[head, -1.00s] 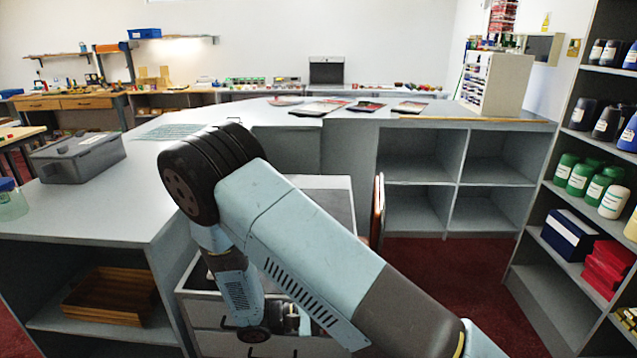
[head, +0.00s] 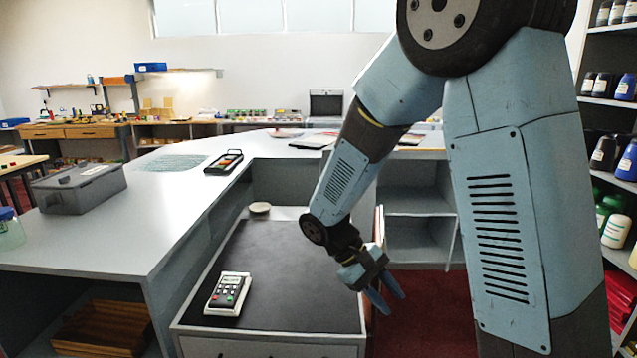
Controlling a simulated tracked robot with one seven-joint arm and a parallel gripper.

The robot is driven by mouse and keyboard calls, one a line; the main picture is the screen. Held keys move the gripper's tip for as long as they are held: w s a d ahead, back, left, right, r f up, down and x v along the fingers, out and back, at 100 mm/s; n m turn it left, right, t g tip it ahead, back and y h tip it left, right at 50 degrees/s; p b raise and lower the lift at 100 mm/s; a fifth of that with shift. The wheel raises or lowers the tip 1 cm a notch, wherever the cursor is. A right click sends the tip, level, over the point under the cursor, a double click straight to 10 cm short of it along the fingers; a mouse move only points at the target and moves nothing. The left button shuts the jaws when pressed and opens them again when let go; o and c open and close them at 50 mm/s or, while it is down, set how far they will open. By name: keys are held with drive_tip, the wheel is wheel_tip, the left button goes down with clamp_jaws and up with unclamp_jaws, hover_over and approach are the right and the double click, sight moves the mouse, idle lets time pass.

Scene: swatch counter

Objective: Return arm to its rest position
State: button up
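My gripper (head: 385,302) is at the end of my blue and black arm, right of the middle in the head view. Its two blue fingers point down and to the right, spread apart, with nothing between them. It hangs beside the right edge of the low drawer cabinet with a black top (head: 285,265), in front of the red floor. My arm is folded, with its elbow high at the top right, and hides part of the back counter and shelves.
A handheld device with buttons (head: 228,294) and a small bowl (head: 260,208) rest on the black top. A black tray with orange contents (head: 225,162), a grey lidded box (head: 80,187) and a clear jar (head: 10,229) stand on the grey counter (head: 125,228). Shelves with bottles (head: 617,228) stand at right.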

drive_tip(key=s+d+r+m+t+y, duration=0.3)
drive_tip(key=s+d+r+t+y, duration=0.1)
drive_tip(key=r, duration=0.5)
drive_tip(key=s+d+r+m+t+y, duration=0.3)
drive_tip(key=s+r, duration=0.4)
drive_tip(key=r, duration=0.3)
drive_tip(key=shift+s+d+r+t+y, duration=0.25)
drive_tip(key=shift+d+t+y, duration=0.25)
drive_tip(key=shift+d+t, duration=0.6)
drive_tip(key=shift+d, duration=0.1)
